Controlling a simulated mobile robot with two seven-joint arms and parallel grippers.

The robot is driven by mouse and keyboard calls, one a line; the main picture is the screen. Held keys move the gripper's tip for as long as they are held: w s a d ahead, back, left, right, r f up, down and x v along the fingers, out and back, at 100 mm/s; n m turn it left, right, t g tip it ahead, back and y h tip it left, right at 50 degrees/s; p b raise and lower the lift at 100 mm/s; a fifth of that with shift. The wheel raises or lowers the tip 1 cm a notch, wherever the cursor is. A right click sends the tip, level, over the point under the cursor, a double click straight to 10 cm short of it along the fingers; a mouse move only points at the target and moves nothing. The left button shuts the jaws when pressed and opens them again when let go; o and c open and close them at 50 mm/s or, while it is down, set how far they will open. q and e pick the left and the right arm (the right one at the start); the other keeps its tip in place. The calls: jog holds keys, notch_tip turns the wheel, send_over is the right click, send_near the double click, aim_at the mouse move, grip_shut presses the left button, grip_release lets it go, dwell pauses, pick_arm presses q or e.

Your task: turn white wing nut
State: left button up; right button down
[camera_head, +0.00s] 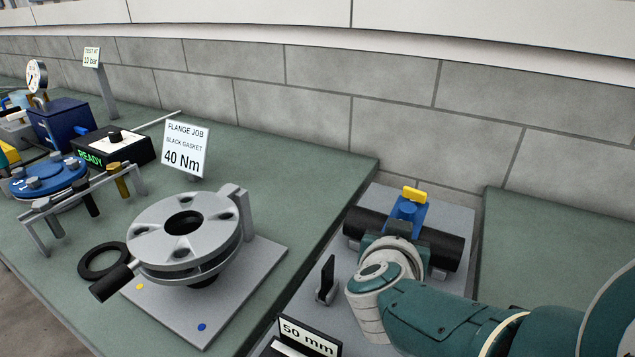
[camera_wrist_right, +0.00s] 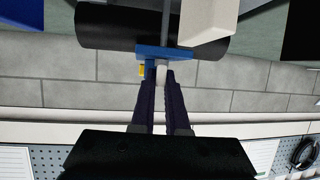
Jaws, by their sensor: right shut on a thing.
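The white wing nut (camera_wrist_right: 162,74) shows in the right wrist view, just below a blue clamp bar (camera_wrist_right: 165,52). My right gripper (camera_wrist_right: 161,82) is shut on it, with its dark fingers on either side. A grey rod (camera_wrist_right: 167,20) runs up from the bar, in front of a black pipe (camera_wrist_right: 108,24). In the head view the black pipe (camera_head: 438,247) lies across a grey plate, with the blue clamp (camera_head: 406,213) and a yellow part (camera_head: 414,194) behind it. My teal right wrist hides the nut and fingers there. My left gripper is not in view.
A grey flange (camera_head: 170,249) with a black handle stands on a plate at the left. A black upright bracket (camera_head: 327,280) and a "50 mm" sign (camera_head: 309,336) are left of my wrist. The green bench (camera_head: 560,235) is clear at the right. A stone wall stands behind.

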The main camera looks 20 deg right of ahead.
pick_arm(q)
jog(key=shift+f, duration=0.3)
pick_arm(e)
jog(key=shift+f+m+g, duration=0.1)
jog(key=shift+m+g, duration=0.2)
jog(key=shift+m, duration=0.1)
jog(key=c, duration=0.9)
grip_release()
